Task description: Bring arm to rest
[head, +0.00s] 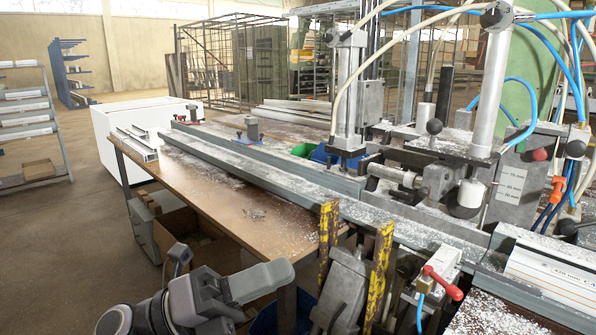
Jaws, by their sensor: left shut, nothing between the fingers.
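My left arm comes in at the bottom left, with its grey wrist and left gripper (268,279) low in front of the bench. The gripper is shut, with nothing held in it. It is in front of and below the near edge of the wooden bench top (215,195), and appears apart from it. My right gripper does not show. The clamp machine (430,165) stands on the right, with a long metal profile rail (270,178) running from it towards the back left.
Two worn yellow bars (379,275) stand upright right of my left gripper. A red-handled valve (443,283) and blue hoses are further right. Cardboard boxes (180,232) sit under the bench. A white box (103,140) stands behind it.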

